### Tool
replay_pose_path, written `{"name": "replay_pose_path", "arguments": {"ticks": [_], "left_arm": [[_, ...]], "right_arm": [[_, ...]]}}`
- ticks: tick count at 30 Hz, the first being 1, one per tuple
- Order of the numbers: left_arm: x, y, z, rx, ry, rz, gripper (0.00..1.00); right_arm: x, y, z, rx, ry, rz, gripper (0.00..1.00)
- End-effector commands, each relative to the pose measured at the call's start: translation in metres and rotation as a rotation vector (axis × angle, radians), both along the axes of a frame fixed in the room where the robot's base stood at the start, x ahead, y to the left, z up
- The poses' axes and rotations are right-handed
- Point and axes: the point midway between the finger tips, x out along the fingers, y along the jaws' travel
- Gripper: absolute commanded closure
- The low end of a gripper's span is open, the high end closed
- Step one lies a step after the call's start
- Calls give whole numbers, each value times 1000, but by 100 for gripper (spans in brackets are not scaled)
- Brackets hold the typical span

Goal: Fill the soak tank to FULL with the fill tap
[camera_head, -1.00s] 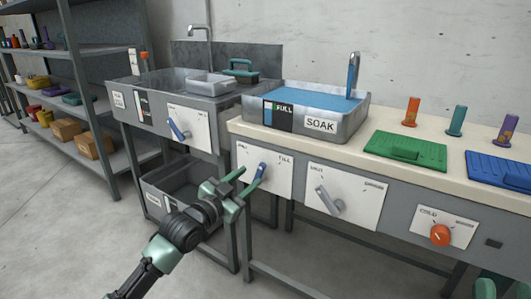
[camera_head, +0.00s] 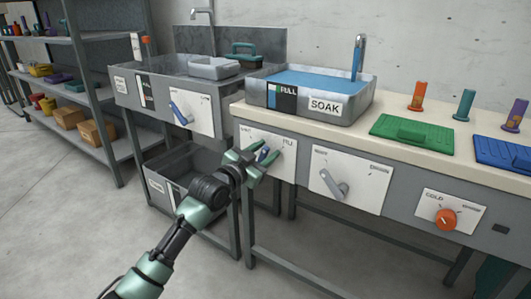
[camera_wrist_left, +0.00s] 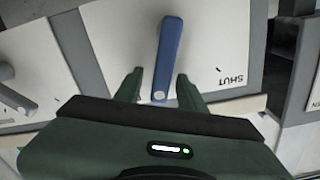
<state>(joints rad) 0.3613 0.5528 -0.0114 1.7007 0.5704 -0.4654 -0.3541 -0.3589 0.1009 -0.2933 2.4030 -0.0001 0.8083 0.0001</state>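The soak tank (camera_head: 345,107) stands on the counter, labelled SOAK, with blue water (camera_head: 318,82) high in it near the rim. Its gauge (camera_head: 282,98) carries a FULL mark; the exact level against it is too small to read. A spout (camera_head: 358,58) rises at its back right. Below is a white tap plate (camera_head: 287,168) with a blue lever (camera_head: 264,154), partly hidden by my left gripper (camera_head: 262,160). In the left wrist view the lever (camera_wrist_left: 170,50) shows beyond and between the open fingers, with space on both sides. A SHUT label lies beside it. My right gripper is not recognisable.
A grey lever plate (camera_head: 371,189) and an orange COLD knob (camera_head: 446,219) are to the right. Another sink (camera_head: 130,92) with a blue lever (camera_head: 181,114) is left. Green (camera_head: 395,130) and blue (camera_head: 505,152) handled boards lie on the counter. A lower bin (camera_head: 185,165) is under the sink.

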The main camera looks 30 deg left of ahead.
Motion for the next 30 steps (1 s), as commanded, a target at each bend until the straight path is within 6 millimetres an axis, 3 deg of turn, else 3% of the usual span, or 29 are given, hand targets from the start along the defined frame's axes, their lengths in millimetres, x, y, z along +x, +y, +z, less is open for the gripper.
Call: {"name": "replay_pose_path", "arguments": {"ticks": [3,8,30], "left_arm": [[0,0,0,0,0,0,60],[0,0,0,0,0,0,100],[0,0,0,-1,0,0,100]], "right_arm": [[0,0,0,0,0,0,64],[0,0,0,0,1,0,64],[0,0,0,-1,2,-1,64]]}}
